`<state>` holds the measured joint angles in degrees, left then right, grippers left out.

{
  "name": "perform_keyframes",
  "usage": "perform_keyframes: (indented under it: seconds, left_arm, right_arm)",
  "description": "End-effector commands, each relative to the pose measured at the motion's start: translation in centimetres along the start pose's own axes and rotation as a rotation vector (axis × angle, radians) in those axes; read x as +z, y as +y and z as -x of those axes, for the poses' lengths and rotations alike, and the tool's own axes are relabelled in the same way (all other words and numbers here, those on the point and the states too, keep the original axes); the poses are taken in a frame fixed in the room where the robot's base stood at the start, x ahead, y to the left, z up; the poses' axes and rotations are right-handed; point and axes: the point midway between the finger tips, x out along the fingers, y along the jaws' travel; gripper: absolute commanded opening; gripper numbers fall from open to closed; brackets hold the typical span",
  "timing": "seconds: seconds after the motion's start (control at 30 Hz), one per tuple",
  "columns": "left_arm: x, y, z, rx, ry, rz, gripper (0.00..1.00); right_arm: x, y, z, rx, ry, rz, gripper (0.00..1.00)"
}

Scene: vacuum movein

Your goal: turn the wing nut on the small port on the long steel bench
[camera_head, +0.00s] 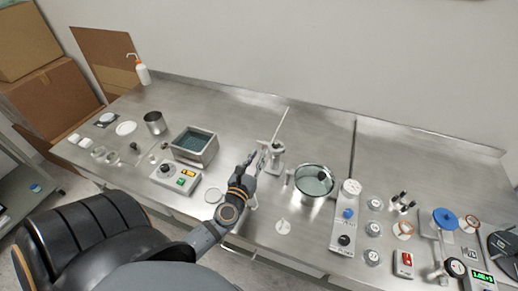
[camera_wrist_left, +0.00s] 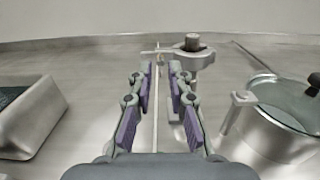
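The small port (camera_head: 276,149) is a short steel fitting standing on the long steel bench (camera_head: 240,115), left of the glass-lidded pot. In the left wrist view the port (camera_wrist_left: 193,58) shows a ring-shaped clamp with a dark round top, and a small projection (camera_wrist_left: 158,50) on its left that may be the wing nut. My left gripper (camera_head: 259,155) is close beside the port. In the wrist view my left gripper (camera_wrist_left: 160,82) is open, its purple-padded fingers apart, short of the projection, with nothing gripped. The right finger partly overlaps the port's lower part. My right gripper is not in view.
A square water bath (camera_head: 195,146) and control box (camera_head: 175,176) stand left. Gauges and valves (camera_head: 405,229) crowd the right. The bench behind the port is clear.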

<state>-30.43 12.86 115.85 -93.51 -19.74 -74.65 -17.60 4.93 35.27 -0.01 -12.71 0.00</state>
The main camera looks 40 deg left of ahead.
Motion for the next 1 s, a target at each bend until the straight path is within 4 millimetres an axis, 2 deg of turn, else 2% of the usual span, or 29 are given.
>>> perform_keyframes:
  seconds: [0.1, 0.23, 0.47, 0.6, 1.0]
  left_arm:
    - [0.1, 0.0, -1.6, 0.0, 0.0, 0.001, 0.18]
    - [0.0, 0.0, -2.2, 0.0, 0.001, 0.001, 0.18]
    - [-0.1, 0.0, -2.3, 0.0, 0.001, 0.002, 0.18]
    - [-0.1, 0.0, -2.2, 0.0, 0.001, 0.002, 0.0]
    - [-0.1, 0.0, -2.2, 0.0, 0.0, 0.015, 0.0]
  right_arm:
    - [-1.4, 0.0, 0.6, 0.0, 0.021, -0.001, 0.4]
    - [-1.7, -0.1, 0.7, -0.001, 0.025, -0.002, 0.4]
    - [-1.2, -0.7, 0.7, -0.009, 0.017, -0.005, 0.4]
    - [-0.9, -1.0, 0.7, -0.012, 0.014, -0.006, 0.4]
    - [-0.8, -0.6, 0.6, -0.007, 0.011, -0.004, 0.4]
